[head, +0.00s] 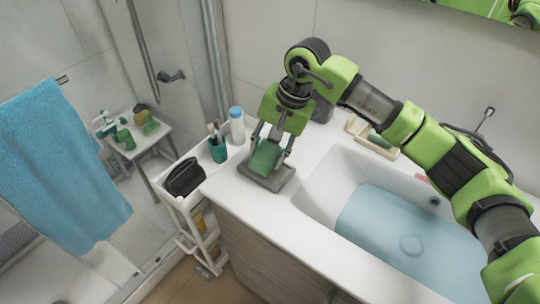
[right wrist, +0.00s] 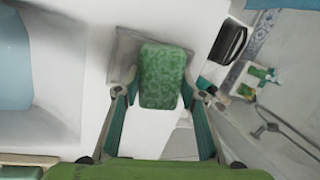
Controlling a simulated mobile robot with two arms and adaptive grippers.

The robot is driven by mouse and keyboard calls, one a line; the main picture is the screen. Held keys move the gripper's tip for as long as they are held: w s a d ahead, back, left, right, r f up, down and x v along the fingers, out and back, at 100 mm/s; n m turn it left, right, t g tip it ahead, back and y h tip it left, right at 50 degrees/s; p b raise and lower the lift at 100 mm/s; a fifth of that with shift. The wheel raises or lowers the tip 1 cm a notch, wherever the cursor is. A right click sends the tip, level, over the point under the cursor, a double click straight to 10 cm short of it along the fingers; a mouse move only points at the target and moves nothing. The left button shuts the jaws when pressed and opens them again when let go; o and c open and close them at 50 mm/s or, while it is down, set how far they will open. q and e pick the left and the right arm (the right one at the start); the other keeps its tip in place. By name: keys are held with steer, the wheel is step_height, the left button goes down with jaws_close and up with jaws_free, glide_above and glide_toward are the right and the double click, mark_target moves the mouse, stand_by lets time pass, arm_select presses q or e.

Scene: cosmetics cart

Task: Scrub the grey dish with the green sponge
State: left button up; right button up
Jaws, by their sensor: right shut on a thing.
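The grey dish (head: 266,181) lies on the white counter at the left of the basin. It also shows in the right wrist view (right wrist: 125,49), partly covered by the sponge. The green sponge (head: 264,157) is between the fingers of my right gripper (head: 270,146), which is shut on it. In the right wrist view the green sponge (right wrist: 162,76) lies over the dish; I cannot tell whether it touches the dish. My left gripper is not in view.
The basin (head: 320,177) holds bluish water. A soap dish (head: 371,137) stands behind it. The white cart (head: 190,198) at the left carries a black bag (head: 184,177), a teal cup (head: 218,150) and a blue-capped bottle (head: 237,126). A blue towel (head: 62,165) hangs further left.

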steer(key=shift+s+d+b, duration=0.5)
steer(key=shift+s+d, duration=0.1)
steer(key=shift+d, duration=0.35)
steer(key=shift+r+p, duration=1.2)
steer(key=shift+r, duration=2.4)
